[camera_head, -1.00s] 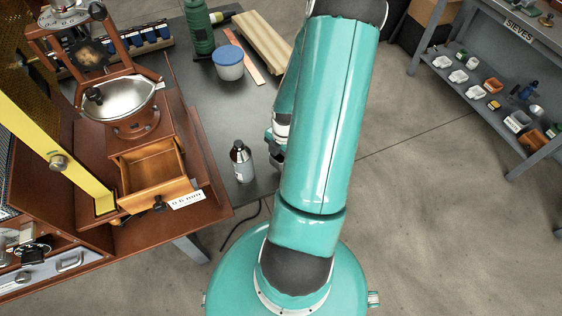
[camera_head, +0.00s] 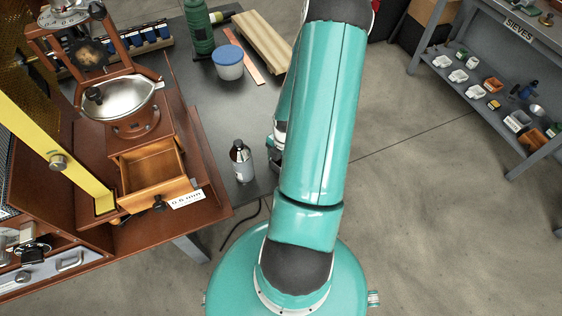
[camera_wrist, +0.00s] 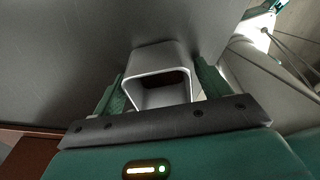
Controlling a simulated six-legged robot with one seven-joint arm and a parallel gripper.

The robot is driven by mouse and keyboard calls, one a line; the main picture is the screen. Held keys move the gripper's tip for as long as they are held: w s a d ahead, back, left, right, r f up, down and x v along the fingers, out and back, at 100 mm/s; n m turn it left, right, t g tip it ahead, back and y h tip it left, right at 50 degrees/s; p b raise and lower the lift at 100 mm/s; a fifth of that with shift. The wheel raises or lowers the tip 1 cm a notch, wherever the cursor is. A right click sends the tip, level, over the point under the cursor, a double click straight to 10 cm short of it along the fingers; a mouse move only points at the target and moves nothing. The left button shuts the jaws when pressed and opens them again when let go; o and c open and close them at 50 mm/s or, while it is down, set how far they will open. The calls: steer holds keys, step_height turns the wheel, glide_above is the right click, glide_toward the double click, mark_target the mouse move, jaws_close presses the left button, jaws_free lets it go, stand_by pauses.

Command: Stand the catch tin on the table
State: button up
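The catch tin appears to be the pale grey, square-mouthed box (camera_wrist: 160,58) in the wrist view. Its open mouth faces the wrist camera and its inside is dark. My gripper (camera_wrist: 159,76) has one green finger on each side of the tin and looks shut on it. Behind the tin is the grey table top (camera_wrist: 60,60); I cannot tell whether the tin touches it. In the head view my arm hides the tin and most of the gripper, beside the right edge of the table (camera_head: 205,110).
A small bottle (camera_head: 241,160) stands near the table's front right. A blue-lidded tub (camera_head: 229,63), a green flask (camera_head: 198,27) and a wooden piece (camera_head: 262,45) are farther back. The roaster (camera_head: 135,110) with its open drawer (camera_head: 155,178) is left. A sieve shelf (camera_head: 480,60) stands right.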

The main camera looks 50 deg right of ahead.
steer(key=shift+r, duration=0.1)
step_height(320, 180, up, 12)
steer(key=d, duration=0.1)
steer(key=shift+d, duration=0.2)
steer(key=w+a+r+m+t+h, duration=0.15)
steer(key=w+a+r+m, duration=0.25)
steer(key=a+r, duration=0.5)
steer(key=w+a+r+m+h, duration=0.2)
steer(key=w+a+r+m, duration=0.3)
steer(key=r, duration=0.5)
steer(key=s+a+r+m+t+y, duration=0.1)
steer(key=s+a+r+m+t, duration=0.1)
steer(key=a+r, duration=0.3)
steer(key=s+a+r+m+t+y, duration=0.1)
steer(key=s+a+r+m, duration=0.4)
steer(key=a, duration=0.7)
steer(key=shift+a+r+t, duration=0.3)
steer(key=shift+r+t, duration=0.15)
steer(key=shift+r, duration=0.2)
